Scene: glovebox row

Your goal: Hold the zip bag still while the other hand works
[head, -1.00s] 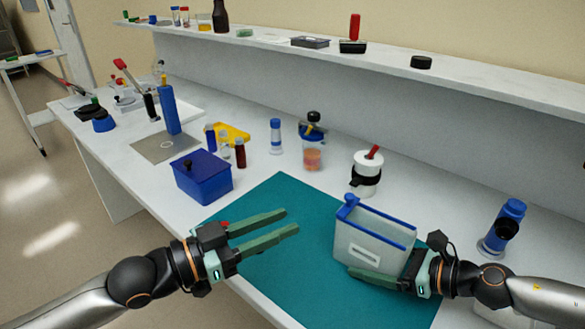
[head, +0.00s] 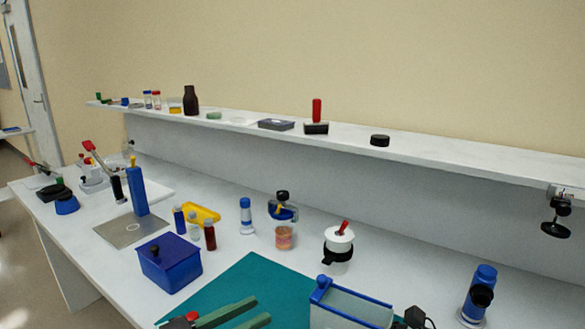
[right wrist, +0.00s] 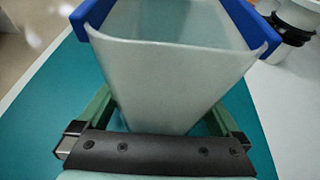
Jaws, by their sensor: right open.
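The zip bag (head: 350,308) is a translucent, open-topped pouch with blue edging, standing upright on the teal mat (head: 225,290) at the bottom of the head view. Its lower part is cut off there. In the right wrist view the bag (right wrist: 165,75) stands between the green fingers of my right gripper (right wrist: 165,118). Those fingers are open, one on each side of it; their tips are hidden by the bag, and I cannot tell whether they touch it. My left gripper (head: 261,309) is open and empty over the mat, left of the bag.
A blue lidded box (head: 169,265) stands left of the mat. Behind are small vials (head: 194,226), a white jar with a black band (head: 338,248) and an orange-filled container (head: 284,237). A blue device (head: 478,297) stands at right. Open mat lies between left gripper and bag.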

